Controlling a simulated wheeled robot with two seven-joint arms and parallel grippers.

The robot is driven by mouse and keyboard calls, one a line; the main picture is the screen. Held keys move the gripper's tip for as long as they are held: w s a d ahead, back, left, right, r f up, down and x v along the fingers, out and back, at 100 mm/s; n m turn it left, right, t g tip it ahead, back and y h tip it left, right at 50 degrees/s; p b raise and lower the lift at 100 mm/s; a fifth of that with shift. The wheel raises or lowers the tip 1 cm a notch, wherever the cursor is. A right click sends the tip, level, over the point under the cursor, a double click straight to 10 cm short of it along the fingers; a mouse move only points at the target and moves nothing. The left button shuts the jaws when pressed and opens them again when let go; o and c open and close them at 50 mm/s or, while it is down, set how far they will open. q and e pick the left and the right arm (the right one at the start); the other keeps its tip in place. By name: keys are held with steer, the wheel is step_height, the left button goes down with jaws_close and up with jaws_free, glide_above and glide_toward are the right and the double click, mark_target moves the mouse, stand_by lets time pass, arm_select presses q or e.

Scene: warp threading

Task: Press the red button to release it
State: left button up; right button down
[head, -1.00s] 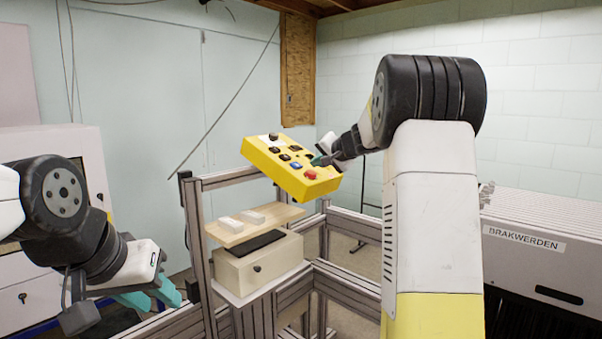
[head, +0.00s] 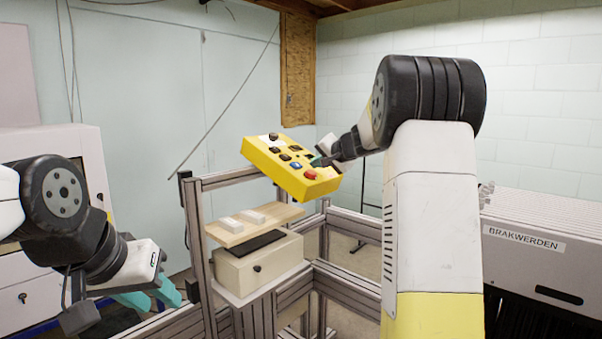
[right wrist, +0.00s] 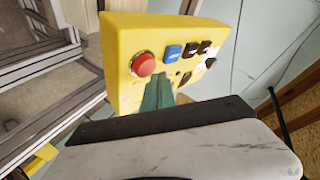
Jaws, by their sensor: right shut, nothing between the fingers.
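The yellow control box (head: 285,170) stands tilted at the top of the metal frame in the head view. Its red button (head: 310,174) is at the near right end, with a blue button and several black ones further along. My right gripper (head: 322,160) is at the box's right side, its teal fingers shut and empty. In the right wrist view the fingertips (right wrist: 158,88) are close to the box face, just right of and below the red button (right wrist: 143,64). I cannot tell whether they touch the face. My left gripper (head: 155,297) is at the lower left, away from the box, its teal fingers apart.
Below the box, a wooden shelf (head: 236,233) holds two white blocks, above a beige box (head: 262,268). Metal profiles (head: 198,240) frame this area. A white unit labelled BRAKWERDEN (head: 560,245) stands at the right.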

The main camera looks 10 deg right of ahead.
steer(key=shift+f, duration=0.2)
steer(key=shift+w+a+f, duration=0.15)
steer(key=shift+a+f, duration=0.05)
steer(key=shift+f, duration=0.2)
stand_by(0.7)
steer(key=shift+r, duration=0.1)
steer(key=shift+s+d+r, duration=0.2)
steer(key=shift+s+r, duration=0.05)
steer(key=shift+r, duration=0.45)
step_height(320, 180, up, 6)
steer(key=s+d, duration=0.1)
steer(key=shift+s+d+f, duration=0.2)
steer(key=shift+s, duration=0.2)
stand_by(1.9)
